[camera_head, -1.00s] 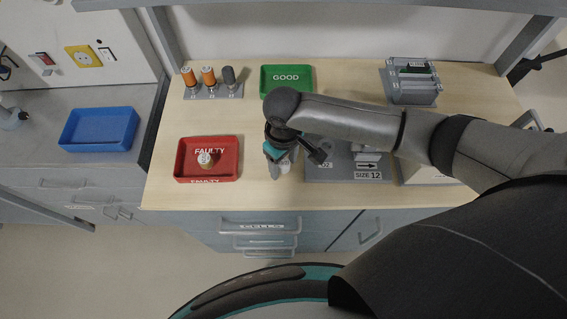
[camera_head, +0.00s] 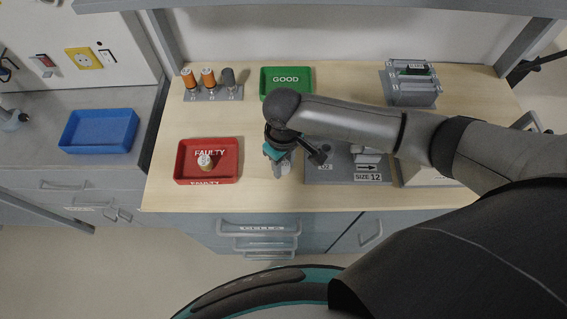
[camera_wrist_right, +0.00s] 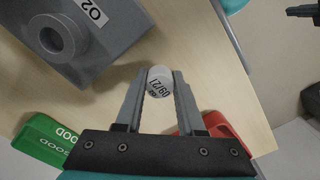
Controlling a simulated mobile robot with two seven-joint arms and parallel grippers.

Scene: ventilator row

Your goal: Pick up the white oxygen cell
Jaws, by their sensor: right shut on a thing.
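The white oxygen cell (camera_wrist_right: 159,80) is a short white cylinder with a printed date on its top. In the right wrist view it sits between the tips of my right gripper (camera_wrist_right: 160,90), which is shut on it. In the head view my right gripper (camera_head: 280,168) points down at the bench between the red tray and the grey fixture. The cell (camera_head: 285,167) shows only partly there, behind the fingers. It is at or close to the bench top; I cannot tell whether it touches. My left gripper is not in view.
The red FAULTY tray (camera_head: 208,178) holds a pale cell (camera_head: 205,161). The green GOOD tray (camera_head: 286,68) looks empty. A rack (camera_head: 213,92) with orange and grey cylinders stands at the back left. The grey fixture (camera_head: 345,178) is close at right. A blue tray (camera_head: 99,112) is far left.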

